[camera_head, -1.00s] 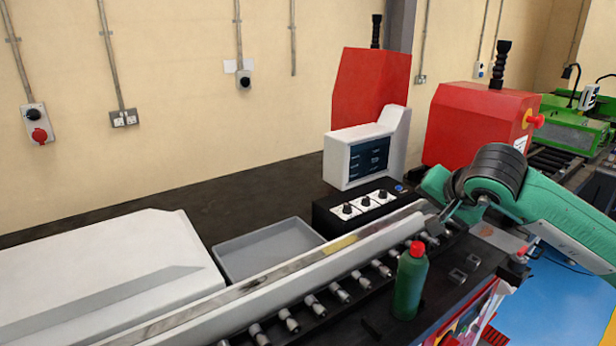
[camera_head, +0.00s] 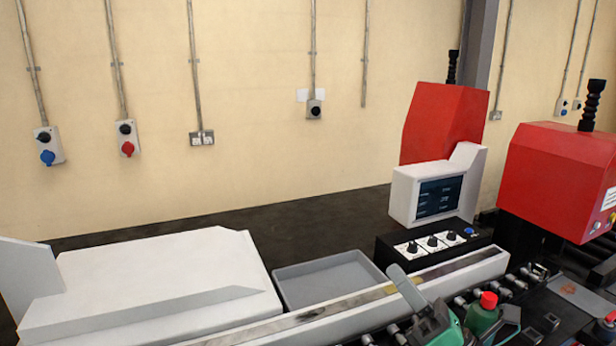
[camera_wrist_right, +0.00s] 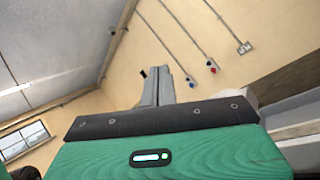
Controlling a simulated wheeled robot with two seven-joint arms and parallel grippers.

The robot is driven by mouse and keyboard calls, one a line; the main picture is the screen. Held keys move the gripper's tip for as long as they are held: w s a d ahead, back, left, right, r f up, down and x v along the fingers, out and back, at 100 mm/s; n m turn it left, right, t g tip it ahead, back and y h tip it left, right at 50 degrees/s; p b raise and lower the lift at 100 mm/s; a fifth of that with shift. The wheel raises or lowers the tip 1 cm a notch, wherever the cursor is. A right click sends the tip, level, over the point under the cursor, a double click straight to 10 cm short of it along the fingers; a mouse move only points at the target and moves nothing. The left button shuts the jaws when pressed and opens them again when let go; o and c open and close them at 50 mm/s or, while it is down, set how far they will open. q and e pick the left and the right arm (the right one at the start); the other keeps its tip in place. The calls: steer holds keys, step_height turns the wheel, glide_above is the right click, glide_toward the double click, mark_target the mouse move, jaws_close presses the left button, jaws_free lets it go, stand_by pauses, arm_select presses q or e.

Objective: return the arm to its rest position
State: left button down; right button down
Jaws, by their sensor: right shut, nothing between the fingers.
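My right gripper (camera_head: 402,280) shows at the bottom of the head view, in front of the long pale rail of the machine (camera_head: 345,308). Its grey fingers point up and to the left from the green wrist. In the right wrist view the fingers (camera_wrist_right: 158,85) stand together, shut and empty, against the beige wall. Most of my right arm is below the head view's edge. My left gripper is not in view.
A green bottle with a red cap (camera_head: 482,316) stands close to the right of my gripper. A grey tray (camera_head: 330,278), a control box with knobs (camera_head: 432,246) and a white screen unit (camera_head: 438,190) are behind the rail. Red machine heads (camera_head: 445,122) rise farther right.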

steer(key=s+d+f+m+g+h, duration=0.1)
steer(key=d+f+m+h, duration=0.5)
steer(key=f+m+h, duration=0.55)
steer(key=d+f+m+g+h, duration=0.1)
steer(key=d+f+m+h, duration=0.55)
steer(key=m, duration=0.85)
steer(key=s+a+f+m+g+y, duration=0.3)
steer(key=s+f+m+g, duration=0.8)
steer(key=s+f, duration=1.1)
step_height(320, 180, down, 32)
steer(key=r+n+g+h, duration=0.1)
steer(key=n+g, duration=0.1)
steer(key=g, duration=0.1)
steer(key=s+d+f+g, duration=0.1)
steer(key=s+d+f, duration=0.1)
steer(key=s+f, duration=1.7)
steer(key=shift+d, duration=0.3)
